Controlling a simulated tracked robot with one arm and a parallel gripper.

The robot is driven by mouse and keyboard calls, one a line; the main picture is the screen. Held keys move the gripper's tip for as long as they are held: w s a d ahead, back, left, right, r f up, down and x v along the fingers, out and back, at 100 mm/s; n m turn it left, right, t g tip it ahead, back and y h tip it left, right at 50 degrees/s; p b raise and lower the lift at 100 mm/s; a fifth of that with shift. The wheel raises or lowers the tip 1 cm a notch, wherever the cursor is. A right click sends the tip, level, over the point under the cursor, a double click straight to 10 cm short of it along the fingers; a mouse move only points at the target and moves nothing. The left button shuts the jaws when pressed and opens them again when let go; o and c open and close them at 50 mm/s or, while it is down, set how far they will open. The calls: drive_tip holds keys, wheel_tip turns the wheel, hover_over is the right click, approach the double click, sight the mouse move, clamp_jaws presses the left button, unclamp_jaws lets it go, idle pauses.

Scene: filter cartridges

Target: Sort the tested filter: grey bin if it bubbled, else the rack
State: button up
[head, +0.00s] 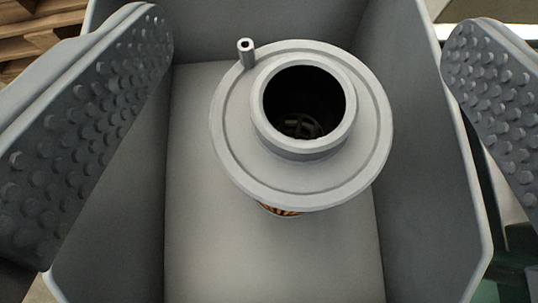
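The filter (235,145) stands upright inside the grey bin (270,255), toward the back of its floor. It has a round grey flanged top with a raised collar around a dark central opening, and a small tube sticks up at its back left. A sliver of its orange-and-dark body shows under the flange; the rest is hidden. My gripper (310,115) is open above the bin. Its two studded fingers are spread wide to the left and right of the filter, with nothing between them touching it.
The bin's walls rise on both sides of the filter, close to my fingers. Wooden slats, perhaps a pallet, (35,30) show at the top left. A dark green surface (490,285) shows at the lower right. The bin floor in front of the filter is clear.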

drive_tip(key=v, duration=1.3)
drive_tip(key=shift+s+p, duration=0.4)
drive_tip(key=shift+s, duration=0.05)
drive_tip(key=s+a+r+n+t+y, duration=0.1)
drive_tip(key=s+r, duration=0.2)
drive_tip(key=r, duration=0.9)
drive_tip(key=s+a+r+t+y, duration=0.1)
drive_tip(key=s+r, duration=0.2)
drive_tip(key=r, duration=0.9)
drive_tip(key=s+d+r, duration=0.1)
drive_tip(key=s+r, duration=0.6)
drive_tip(key=r, duration=0.1)
drive_tip(key=s+d+r, duration=0.2)
drive_tip(key=s+r, duration=0.5)
drive_tip(key=r, duration=0.1)
drive_tip(key=shift+d+r+n+t, duration=0.2)
drive_tip(key=shift+d+n+t, duration=0.1)
drive_tip(key=shift+t, duration=0.1)
